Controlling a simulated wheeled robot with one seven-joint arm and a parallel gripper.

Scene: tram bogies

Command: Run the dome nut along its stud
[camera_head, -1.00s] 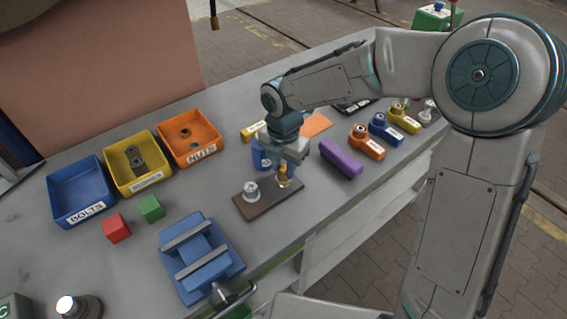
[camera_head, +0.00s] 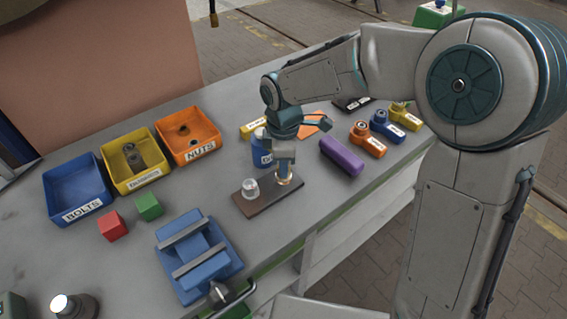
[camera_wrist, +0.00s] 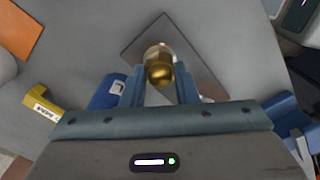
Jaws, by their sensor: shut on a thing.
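The brass dome nut (camera_wrist: 159,68) sits between the two blue fingers of my gripper (camera_wrist: 160,88) in the wrist view. My gripper (camera_head: 284,178) is shut on it, pointing down over the right part of a dark brown plate (camera_head: 262,206) in the head view. The plate lies flat on the bench. The stud under the dome nut is hidden, so I cannot tell how far down the nut sits. A silvery, round-topped fitting (camera_head: 250,189) stands on the plate to the left of my gripper.
A blue vice (camera_head: 199,257) stands at the lower left. Blue, yellow and orange bins (camera_head: 188,136) line the back left. A blue cylinder (camera_head: 262,152) is close behind my gripper. A purple block (camera_head: 341,157) and several labelled tools (camera_head: 368,139) lie to the right.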

